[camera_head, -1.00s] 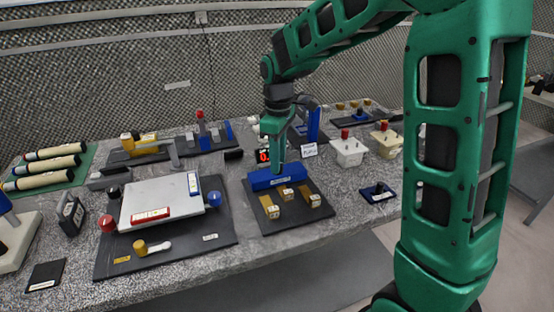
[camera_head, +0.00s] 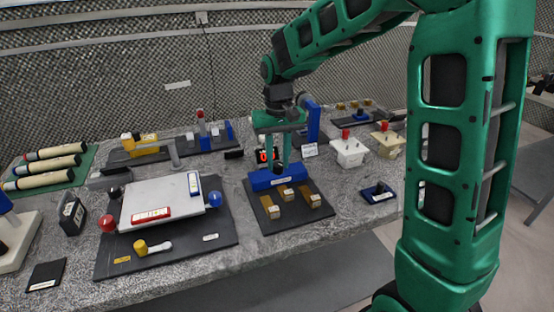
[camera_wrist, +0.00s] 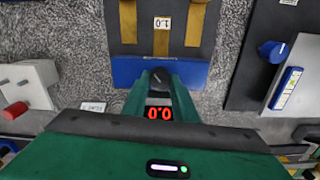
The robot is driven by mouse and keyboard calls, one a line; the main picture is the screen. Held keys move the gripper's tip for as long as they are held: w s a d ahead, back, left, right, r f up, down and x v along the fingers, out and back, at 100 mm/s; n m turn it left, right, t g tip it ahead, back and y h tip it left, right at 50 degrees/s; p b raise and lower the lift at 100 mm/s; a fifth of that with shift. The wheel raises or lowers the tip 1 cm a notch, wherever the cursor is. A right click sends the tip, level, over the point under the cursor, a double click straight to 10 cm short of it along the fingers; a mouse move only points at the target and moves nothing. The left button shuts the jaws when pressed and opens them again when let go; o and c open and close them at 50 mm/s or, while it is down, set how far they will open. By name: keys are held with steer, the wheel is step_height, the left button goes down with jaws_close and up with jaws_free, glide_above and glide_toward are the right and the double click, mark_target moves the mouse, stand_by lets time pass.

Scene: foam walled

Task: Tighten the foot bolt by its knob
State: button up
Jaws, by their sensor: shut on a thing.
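A dark round knob (camera_wrist: 160,75) with a pale line on its top shows in the wrist view, beside the middle of a blue block (camera_wrist: 128,71). My gripper (camera_wrist: 160,82) is shut on the knob, one green finger on each side. In the head view my gripper (camera_head: 279,166) points down behind the same blue block (camera_head: 270,181), and the knob is hidden there. The bolt below the knob is hidden. A small display (camera_wrist: 159,113) with red digits, seemingly 0.0, shows between my fingers in the wrist view.
The blue block stands on a dark board (camera_head: 262,226) with several brass blocks (camera_head: 288,194). A white plate (camera_head: 165,203) with red and blue knobs is to the left. White (camera_head: 348,152) and cream boxes (camera_head: 386,142) stand to the right. Bare grey bench lies around the board.

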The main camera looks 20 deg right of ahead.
steer(key=m, duration=0.3)
steer(key=shift+w+r+m, duration=0.1)
steer(key=shift+w+m, duration=0.1)
steer(key=shift+m, duration=2)
steer(key=shift+a, duration=0.1)
steer(key=o, duration=1)
steer(key=shift+o, duration=0.2)
steer(key=shift+s, duration=0.1)
